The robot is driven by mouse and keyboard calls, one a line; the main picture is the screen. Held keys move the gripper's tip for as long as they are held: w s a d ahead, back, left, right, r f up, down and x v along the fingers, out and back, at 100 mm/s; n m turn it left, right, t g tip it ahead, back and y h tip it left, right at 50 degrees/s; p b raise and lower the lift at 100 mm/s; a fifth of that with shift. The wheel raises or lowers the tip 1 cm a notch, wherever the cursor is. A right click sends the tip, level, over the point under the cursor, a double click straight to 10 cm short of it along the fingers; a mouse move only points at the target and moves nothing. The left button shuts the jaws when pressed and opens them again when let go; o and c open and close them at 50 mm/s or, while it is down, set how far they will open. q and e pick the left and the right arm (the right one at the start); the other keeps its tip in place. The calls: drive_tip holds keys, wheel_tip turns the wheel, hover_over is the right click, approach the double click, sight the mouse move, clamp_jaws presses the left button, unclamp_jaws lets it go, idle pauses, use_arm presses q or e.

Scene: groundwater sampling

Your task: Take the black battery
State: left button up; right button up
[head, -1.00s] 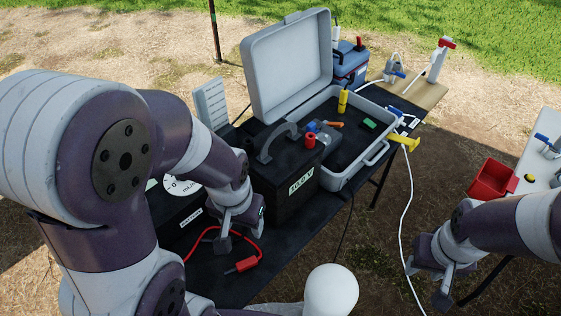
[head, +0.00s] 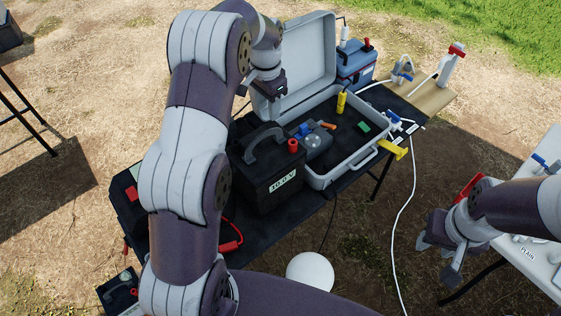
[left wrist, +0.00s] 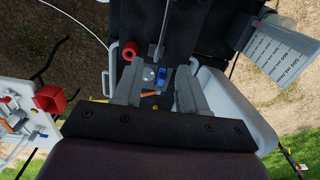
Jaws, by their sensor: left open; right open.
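The black battery (head: 272,185) is a box with a grey arched handle (head: 262,140), a red terminal cap (head: 293,145) and a white voltage label. It stands upright on the dark table mat. My left gripper (head: 262,97) is open, above and behind the battery near the case lid, and does not touch the handle. In the left wrist view its spread fingers (left wrist: 158,92) are empty; the battery's handle (left wrist: 160,38) and red cap (left wrist: 130,50) show beyond them. My right gripper (head: 438,261) is open and empty at the right, away from the battery.
An open grey case (head: 350,170) with small parts lies right of the battery, its lid (head: 300,60) raised behind. My left arm hides part of the table's left side. A red lead (head: 232,243) lies in front. A white table (head: 535,255) stands at the right.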

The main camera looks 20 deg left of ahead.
sight(264, 136)
use_arm(q)
drive_tip(key=shift+m, duration=0.3)
drive_tip(key=f+b, duration=0.2)
drive_tip(key=s+a+f+b, duration=0.1)
drive_tip(key=f, duration=0.1)
drive_tip(key=s+a+f+b, duration=0.1)
drive_tip(key=f+b, duration=0.1)
drive_tip(key=shift+f+b, duration=0.3)
drive_tip(key=shift+w+d+f+p, duration=0.25)
drive_tip(key=shift+d+f+p, duration=0.05)
drive_tip(key=shift+f, duration=0.3)
drive_tip(key=shift+w+d+f+p, duration=0.2)
drive_tip(key=shift+d+f+p, duration=0.1)
drive_tip(key=shift+f, duration=0.25)
drive_tip(key=f, duration=0.2)
drive_tip(key=f+p, duration=0.1)
drive_tip(key=shift+s+a+f, duration=0.3)
drive_tip(key=shift+s+f, duration=0.05)
drive_tip(key=shift+w+f, duration=0.15)
drive_tip(key=shift+f, duration=0.05)
drive_tip(key=shift+d, duration=0.2)
drive_tip(key=c, duration=0.7)
clamp_jaws()
use_arm(e)
drive_tip(key=f, duration=0.1)
drive_tip(key=a+f, duration=0.1)
drive_tip(key=s+f, duration=0.1)
drive_tip(key=shift+a+f, duration=0.15)
drive_tip(key=shift+f, duration=0.15)
